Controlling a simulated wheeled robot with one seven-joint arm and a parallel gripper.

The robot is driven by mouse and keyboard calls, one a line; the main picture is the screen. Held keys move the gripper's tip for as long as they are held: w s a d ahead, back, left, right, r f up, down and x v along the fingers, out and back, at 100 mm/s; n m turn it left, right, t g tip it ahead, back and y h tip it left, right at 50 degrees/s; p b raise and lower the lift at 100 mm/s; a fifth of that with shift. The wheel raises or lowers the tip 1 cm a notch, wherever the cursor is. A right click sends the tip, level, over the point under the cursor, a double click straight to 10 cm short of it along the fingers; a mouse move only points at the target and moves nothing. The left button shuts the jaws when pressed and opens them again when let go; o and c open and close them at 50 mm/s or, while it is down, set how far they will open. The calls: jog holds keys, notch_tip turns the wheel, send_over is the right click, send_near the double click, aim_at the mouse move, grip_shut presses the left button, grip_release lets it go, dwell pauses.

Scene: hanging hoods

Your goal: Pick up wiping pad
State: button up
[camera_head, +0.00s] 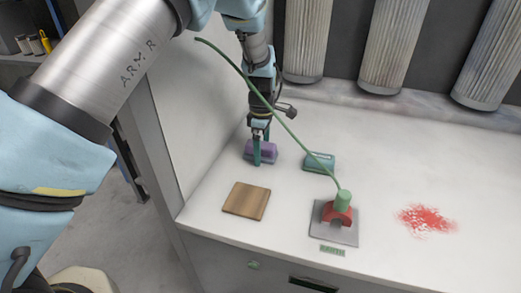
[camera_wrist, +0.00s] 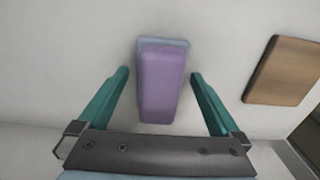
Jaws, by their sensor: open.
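The wiping pad, a purple block with a pale grey-blue base (camera_head: 266,152), lies on the white worktop. In the wrist view the purple pad (camera_wrist: 162,82) lies lengthwise between my two fingers, with a gap on each side. My gripper (camera_head: 262,158) points down at the pad, its green fingers one on each side of it. The gripper also shows in the wrist view (camera_wrist: 160,75), open and not closed on anything. The fingers partly hide the pad in the head view.
A teal block (camera_head: 320,162) lies right of the pad. A wooden square (camera_head: 246,201) is in front. A grey plate (camera_head: 335,236) bears a red piece and a green cylinder with a long green rod. A red stain (camera_head: 427,219) is at right. Ribbed columns (camera_head: 392,45) hang behind.

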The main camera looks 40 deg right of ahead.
aim_at(262, 144)
jog(key=shift+c, duration=0.2)
jog(key=c, duration=1.3)
notch_tip(262, 144, up, 10)
jog(key=shift+r+b, duration=0.1)
jog(key=shift+b, duration=1.15)
